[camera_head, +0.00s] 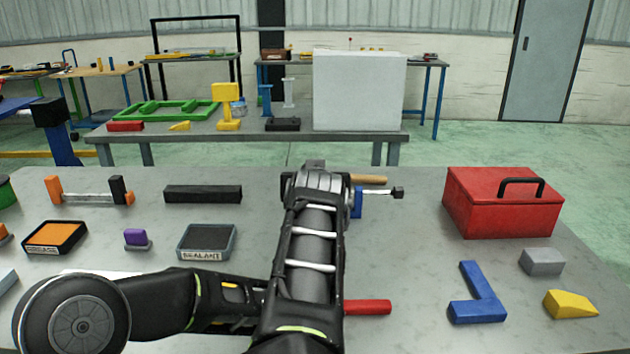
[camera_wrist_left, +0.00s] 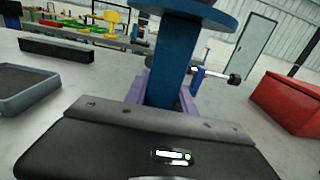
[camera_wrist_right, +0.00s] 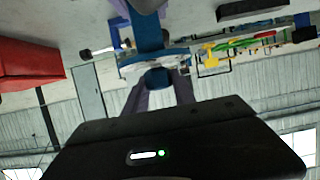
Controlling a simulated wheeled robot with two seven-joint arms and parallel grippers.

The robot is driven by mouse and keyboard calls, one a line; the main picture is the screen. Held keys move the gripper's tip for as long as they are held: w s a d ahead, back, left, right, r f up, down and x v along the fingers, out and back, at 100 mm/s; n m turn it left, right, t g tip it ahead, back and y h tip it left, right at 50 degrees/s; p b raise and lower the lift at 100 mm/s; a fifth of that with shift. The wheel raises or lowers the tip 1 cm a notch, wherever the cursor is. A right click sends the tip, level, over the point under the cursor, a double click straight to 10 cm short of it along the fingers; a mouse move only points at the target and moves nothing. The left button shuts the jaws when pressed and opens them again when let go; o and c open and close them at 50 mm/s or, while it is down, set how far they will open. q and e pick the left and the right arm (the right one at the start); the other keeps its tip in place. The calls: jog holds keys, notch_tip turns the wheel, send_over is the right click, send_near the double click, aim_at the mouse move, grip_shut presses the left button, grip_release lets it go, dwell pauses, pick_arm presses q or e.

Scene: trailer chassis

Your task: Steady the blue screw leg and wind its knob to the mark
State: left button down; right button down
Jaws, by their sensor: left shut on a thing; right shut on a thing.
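The blue screw leg (camera_wrist_left: 170,62) stands upright in the left wrist view, with a wide blue disc (camera_wrist_left: 205,10) at its upper end. My left gripper (camera_wrist_left: 164,92) is shut around its post below the disc. In the right wrist view, which is upside down, the post (camera_wrist_right: 148,38) shows again. My right gripper (camera_wrist_right: 160,90) is shut on a blue knob part (camera_wrist_right: 157,76) on the disc's other side. In the head view my arm covers the leg and both gripper tips. I cannot make out the mark.
Near the leg, a thin rod with a black end (camera_head: 398,192) sticks out from a small blue part (camera_head: 357,203). A red toolbox (camera_head: 503,203), a blue angle piece (camera_head: 475,295) and a yellow wedge (camera_head: 570,304) lie right. A sealant tray (camera_head: 207,242) and black bar (camera_head: 203,193) lie left.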

jog(key=shift+d+f+m+g+h, duration=0.15)
jog(key=shift+m+g+h, duration=0.25)
jog(key=shift+m+h, duration=1.45)
jog(key=shift+h, duration=0.25)
jog(key=shift+f, duration=0.1)
jog(key=c, duration=1)
grip_release()
jog(key=shift+r, duration=0.2)
jog(key=shift+v, duration=3.75)
